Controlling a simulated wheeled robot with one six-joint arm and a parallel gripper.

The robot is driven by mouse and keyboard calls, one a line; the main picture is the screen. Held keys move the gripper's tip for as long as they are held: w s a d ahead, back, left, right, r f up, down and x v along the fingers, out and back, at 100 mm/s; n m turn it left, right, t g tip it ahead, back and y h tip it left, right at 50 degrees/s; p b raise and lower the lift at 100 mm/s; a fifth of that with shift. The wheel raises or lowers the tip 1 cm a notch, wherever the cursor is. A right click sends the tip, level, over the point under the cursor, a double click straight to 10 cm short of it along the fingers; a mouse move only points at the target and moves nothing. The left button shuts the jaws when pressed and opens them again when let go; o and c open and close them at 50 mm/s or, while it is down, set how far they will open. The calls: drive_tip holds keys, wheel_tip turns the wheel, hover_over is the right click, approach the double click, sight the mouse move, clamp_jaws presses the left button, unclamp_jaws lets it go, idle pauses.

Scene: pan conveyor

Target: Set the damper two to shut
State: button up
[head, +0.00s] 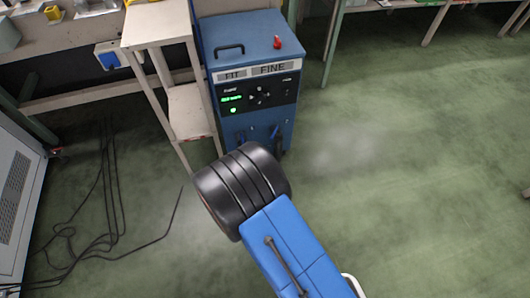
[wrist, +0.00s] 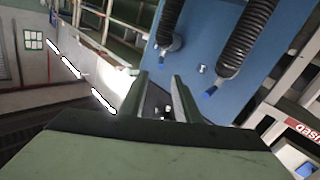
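No part labelled as damper two can be made out in either view. A blue machine (head: 245,40) stands upright at the top middle of the head view, with a dark control panel (head: 258,95) and green lit readouts. In the wrist view, a blue panel (wrist: 205,55) carries two black ribbed hoses or springs (wrist: 245,40) with blue ends. My gripper (wrist: 161,85) shows two fingers apart, with no clear object held between them. Small dark and white shapes show past the gap. The fingers look apart from the blue panel. My gripper is hidden in the head view.
A red knob (head: 277,42) sits on the machine's top beside a black handle. A pale wooden stand (head: 157,28) is close on the machine's left. Black cables (head: 112,190) lie on the floor at left. The green floor (head: 430,170) at right is clear.

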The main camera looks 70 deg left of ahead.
drive_tip(key=shift+s+d, duration=0.2)
drive_tip(key=shift+d, duration=0.05)
